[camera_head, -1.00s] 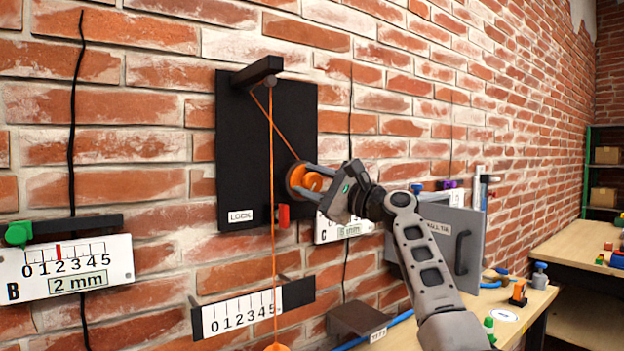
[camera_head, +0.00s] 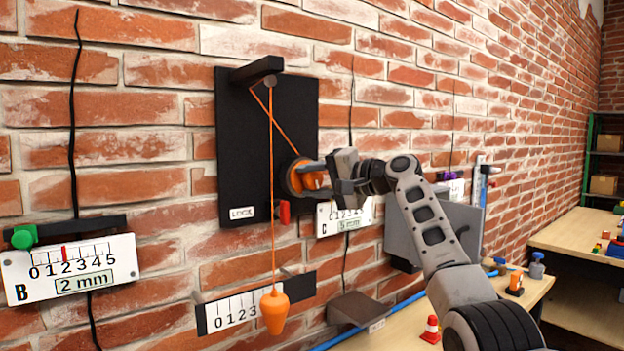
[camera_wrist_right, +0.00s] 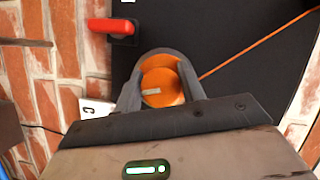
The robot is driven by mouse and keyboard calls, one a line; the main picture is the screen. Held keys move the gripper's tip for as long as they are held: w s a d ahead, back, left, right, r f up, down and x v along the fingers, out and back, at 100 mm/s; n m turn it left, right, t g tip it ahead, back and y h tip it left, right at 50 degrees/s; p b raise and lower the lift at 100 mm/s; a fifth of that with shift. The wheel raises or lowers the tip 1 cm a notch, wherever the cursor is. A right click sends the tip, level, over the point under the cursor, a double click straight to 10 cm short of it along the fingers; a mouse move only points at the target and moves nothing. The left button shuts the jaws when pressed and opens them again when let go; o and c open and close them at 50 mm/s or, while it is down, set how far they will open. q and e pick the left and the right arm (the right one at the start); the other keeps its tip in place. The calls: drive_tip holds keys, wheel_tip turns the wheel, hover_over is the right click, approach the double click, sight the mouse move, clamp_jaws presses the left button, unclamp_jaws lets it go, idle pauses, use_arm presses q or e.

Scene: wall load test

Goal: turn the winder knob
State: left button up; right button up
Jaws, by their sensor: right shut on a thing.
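The orange winder knob (camera_head: 308,178) sits on the lower right of a black board (camera_head: 240,140) on the brick wall. My right gripper (camera_head: 312,176) is shut on the knob. In the right wrist view the knob (camera_wrist_right: 161,84) sits between the two fingers of my right gripper (camera_wrist_right: 160,88). An orange cord (camera_head: 271,190) runs from the winder up over a peg under the top bracket, then down to an orange plumb weight (camera_head: 274,311). My left gripper is not in view.
A red lever (camera_head: 284,212) beside the LOCK label (camera_head: 241,213) is just below the knob; it also shows in the wrist view (camera_wrist_right: 112,26). A numbered scale (camera_head: 230,311) is behind the weight. A grey cabinet (camera_head: 400,235) and a workbench (camera_head: 400,335) are at the right.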

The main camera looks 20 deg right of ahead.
drive_tip(key=n+h, duration=0.1)
drive_tip(key=n, duration=0.2)
drive_tip(key=shift+f+n+g+h, duration=0.1)
drive_tip(key=shift+n+g+h, duration=0.2)
drive_tip(key=shift+n+h, duration=0.1)
drive_tip(key=n+h, duration=0.1)
drive_tip(key=n, duration=0.1)
drive_tip(key=shift+d+f+n, duration=0.1)
drive_tip(key=shift+n, duration=0.2)
drive_tip(key=n+h, duration=0.2)
drive_tip(key=n, duration=0.1)
drive_tip(key=shift+h, duration=0.3)
drive_tip(key=shift+w+d+n+t+h, duration=0.15)
drive_tip(key=shift+n+t+h, duration=0.45)
drive_tip(key=shift+n+h, duration=0.45)
drive_tip(key=n+h, duration=0.1)
drive_tip(key=n, duration=0.2)
drive_tip(key=shift+n+t+h, duration=0.25)
drive_tip(key=shift+t, duration=0.15)
drive_tip(key=n+t+h, duration=0.1)
drive_tip(key=n, duration=0.1)
drive_tip(key=shift+d+n, duration=0.1)
drive_tip(key=shift+n, duration=0.2)
drive_tip(key=n+t+h, duration=0.1)
drive_tip(key=n, duration=0.2)
drive_tip(key=shift+t, duration=0.4)
drive_tip(key=shift+r+n+t+h, duration=0.2)
drive_tip(key=shift+n+t+h, duration=0.3)
drive_tip(key=shift+n, duration=1.1)
